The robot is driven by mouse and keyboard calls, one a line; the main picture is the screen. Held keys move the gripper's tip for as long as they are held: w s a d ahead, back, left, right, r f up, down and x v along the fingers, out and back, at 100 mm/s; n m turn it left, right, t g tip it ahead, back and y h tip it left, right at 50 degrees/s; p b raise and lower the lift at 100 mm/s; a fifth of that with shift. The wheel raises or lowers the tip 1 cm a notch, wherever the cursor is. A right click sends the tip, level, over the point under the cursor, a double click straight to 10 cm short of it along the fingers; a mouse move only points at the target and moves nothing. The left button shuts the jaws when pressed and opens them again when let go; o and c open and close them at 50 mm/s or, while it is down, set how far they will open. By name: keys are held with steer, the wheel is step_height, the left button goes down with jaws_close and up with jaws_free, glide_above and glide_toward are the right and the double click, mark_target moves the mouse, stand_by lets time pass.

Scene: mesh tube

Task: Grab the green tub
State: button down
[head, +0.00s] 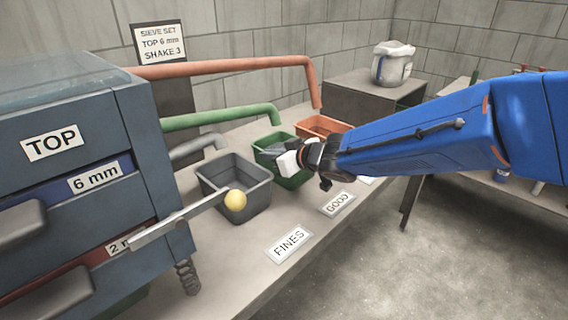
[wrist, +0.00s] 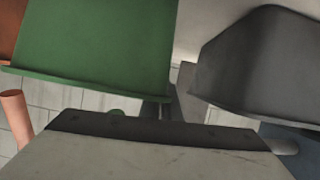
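The green tub (head: 293,182) stands on the bench between a grey tub and an orange tub. Its front and right side are partly hidden behind my gripper in the head view. In the wrist view the green tub (wrist: 95,40) fills the upper left, close to the camera. My gripper (head: 280,151) is at the green tub, over its front rim and opening in the head view. I cannot tell whether it touches the tub. A pale gripper part with a dark edge fills the bottom of the wrist view; the gap between the fingers does not show clearly.
The grey tub (head: 238,207) stands close on the left, also upper right in the wrist view (wrist: 255,60). The orange tub (head: 322,124) is behind right. Green (head: 225,115) and orange (head: 225,66) pipes run above.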

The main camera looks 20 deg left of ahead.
steer(key=shift+r, duration=0.2)
steer(key=shift+r, duration=1.6)
steer(key=shift+s+d, duration=0.1)
steer(key=shift+d, duration=0.05)
steer(key=s+d, duration=0.3)
steer(key=d, duration=0.5)
steer(key=s+d, duration=0.4)
steer(key=d, duration=0.4)
